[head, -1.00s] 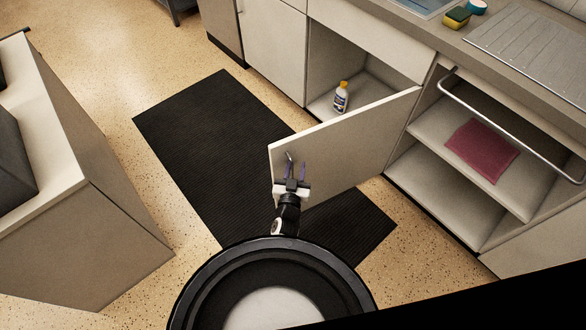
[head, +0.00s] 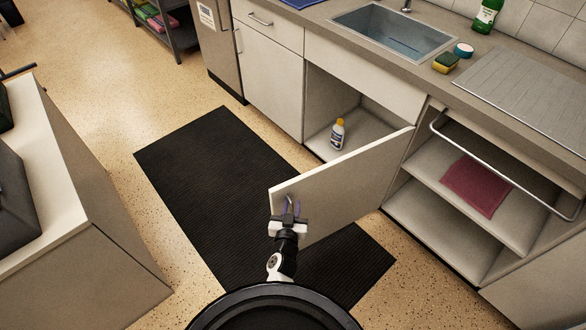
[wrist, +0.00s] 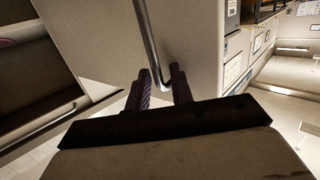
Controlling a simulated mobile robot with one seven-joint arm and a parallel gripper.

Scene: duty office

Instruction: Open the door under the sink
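The door (head: 345,185) under the sink (head: 395,35) stands wide open, swung out from its hinge side at the right. The cabinet interior (head: 365,125) is exposed, with a white bottle with a yellow cap (head: 337,136) upright inside. My gripper (head: 290,205) is at the outer face of the door near its free edge. In the wrist view, the metal bar handle (wrist: 147,40) runs down the door, and its bent lower end lies between my two fingers (wrist: 162,88). The fingers are apart, with a gap beside the bar; whether one touches it I cannot tell.
A black mat (head: 215,190) lies on the floor before the cabinets. An open shelf unit (head: 440,225) with a red cloth (head: 476,190) and a towel rail (head: 500,170) is right of the door. A counter block (head: 90,220) stands at left. Floor between is clear.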

